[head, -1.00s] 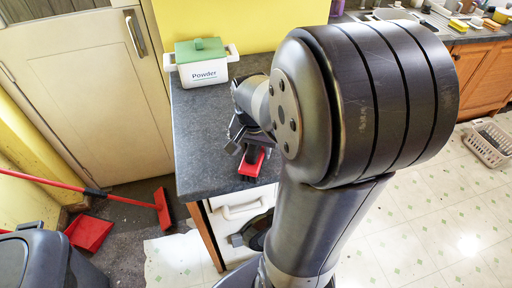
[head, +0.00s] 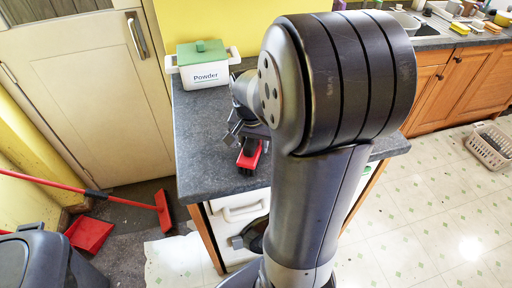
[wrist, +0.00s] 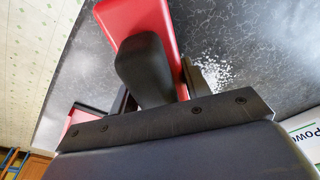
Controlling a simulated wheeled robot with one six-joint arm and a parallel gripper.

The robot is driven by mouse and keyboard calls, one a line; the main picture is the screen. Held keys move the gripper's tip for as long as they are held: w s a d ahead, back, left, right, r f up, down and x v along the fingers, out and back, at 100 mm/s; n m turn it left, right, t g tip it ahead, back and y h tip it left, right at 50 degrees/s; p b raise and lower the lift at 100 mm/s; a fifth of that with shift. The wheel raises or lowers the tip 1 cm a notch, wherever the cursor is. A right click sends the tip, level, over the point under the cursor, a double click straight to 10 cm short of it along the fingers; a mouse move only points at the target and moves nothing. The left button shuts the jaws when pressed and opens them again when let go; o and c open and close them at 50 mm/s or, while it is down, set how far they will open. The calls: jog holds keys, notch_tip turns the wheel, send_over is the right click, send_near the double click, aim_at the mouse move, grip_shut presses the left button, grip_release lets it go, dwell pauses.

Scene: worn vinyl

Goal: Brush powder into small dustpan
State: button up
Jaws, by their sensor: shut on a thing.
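My gripper (head: 246,136) is over the dark counter, shut on a small red brush (head: 249,158) with a black handle. In the wrist view the brush's red body (wrist: 136,18) and black handle (wrist: 143,68) show between the fingers; its bristles are hidden. White powder (wrist: 214,73) is scattered on the counter just right of the brush in the wrist view. A red piece with a dark edge, seemingly the small dustpan (wrist: 78,117), shows partly at the left in the wrist view. My arm hides that part of the counter in the head view.
A white box labelled Powder with a green lid (head: 203,68) stands at the counter's back left. A red broom (head: 163,212), a larger red dustpan (head: 89,234) and a dark bin (head: 45,264) are at floor level on the left. A basket (head: 490,146) sits on the right floor.

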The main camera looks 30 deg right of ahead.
jog(key=shift+w+d, duration=0.25)
jog(key=shift+w, duration=0.8)
jog(key=shift+w+d+p, duration=0.2)
jog(key=shift+w+d, duration=0.05)
jog(key=shift+w, duration=0.6)
jog(key=shift+w+d+p, duration=0.2)
jog(key=shift+w+d, duration=0.05)
jog(key=shift+w, duration=0.6)
jog(key=shift+w+d+p, duration=0.2)
jog(key=shift+w+d, duration=0.05)
jog(key=shift+w, duration=0.6)
jog(key=shift+w, duration=0.1)
jog(key=shift+w+d+p, duration=0.25)
jog(key=shift+w+p, duration=0.05)
jog(key=shift+w, duration=0.55)
jog(key=shift+w+d+p, duration=0.25)
jog(key=shift+w, duration=0.6)
jog(key=shift+w+d+p, duration=0.25)
jog(key=shift+w+p, duration=0.05)
jog(key=shift+w, duration=0.55)
jog(key=shift+w+d+p, duration=0.25)
jog(key=shift+w+p, duration=0.1)
jog(key=shift+w, duration=0.5)
jog(key=shift+w+d+p, duration=0.25)
jog(key=shift+w+p, duration=0.05)
jog(key=shift+w, duration=0.6)
jog(key=shift+w+d+p, duration=0.25)
jog(key=shift+w+p, duration=0.1)
jog(key=shift+w, duration=0.5)
jog(key=shift+s, duration=0.1)
